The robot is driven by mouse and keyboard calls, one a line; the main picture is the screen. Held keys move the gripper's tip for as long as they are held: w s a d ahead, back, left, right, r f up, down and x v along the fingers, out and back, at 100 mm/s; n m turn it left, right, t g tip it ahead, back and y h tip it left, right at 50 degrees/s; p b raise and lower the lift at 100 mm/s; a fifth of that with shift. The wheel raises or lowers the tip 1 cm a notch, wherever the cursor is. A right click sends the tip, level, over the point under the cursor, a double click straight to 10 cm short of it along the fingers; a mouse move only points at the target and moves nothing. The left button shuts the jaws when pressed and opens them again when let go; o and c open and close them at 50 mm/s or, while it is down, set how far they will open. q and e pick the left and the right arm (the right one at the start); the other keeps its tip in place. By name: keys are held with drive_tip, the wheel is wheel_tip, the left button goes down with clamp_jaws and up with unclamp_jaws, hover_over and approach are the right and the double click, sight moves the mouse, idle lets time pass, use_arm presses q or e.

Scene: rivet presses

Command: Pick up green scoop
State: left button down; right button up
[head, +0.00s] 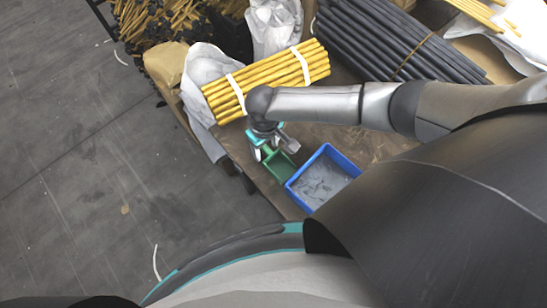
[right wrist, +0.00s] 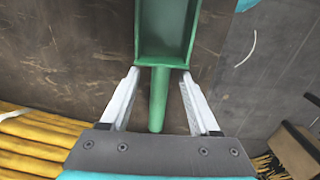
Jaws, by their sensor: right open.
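The green scoop (head: 281,167) lies on the brown table, just left of a blue bin. In the right wrist view the scoop (right wrist: 165,30) has its tray at the top and its handle (right wrist: 158,100) pointing toward my palm. My right gripper (head: 272,149) is over the handle end of the scoop and covers part of it in the head view. In the right wrist view the right gripper (right wrist: 160,76) is open, with one finger on each side of the handle. I see a gap between each finger and the handle. My left gripper is not in view.
The blue bin (head: 350,162) with grey pieces inside stands close to the scoop. A bundle of yellow rods (head: 265,80) with white straps lies behind my gripper. Dark rods (head: 385,40) lie at the back. The table edge and grey floor are to the left.

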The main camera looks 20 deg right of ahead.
drive_tip(key=shift+c, duration=0.2)
clamp_jaws()
idle(0.4)
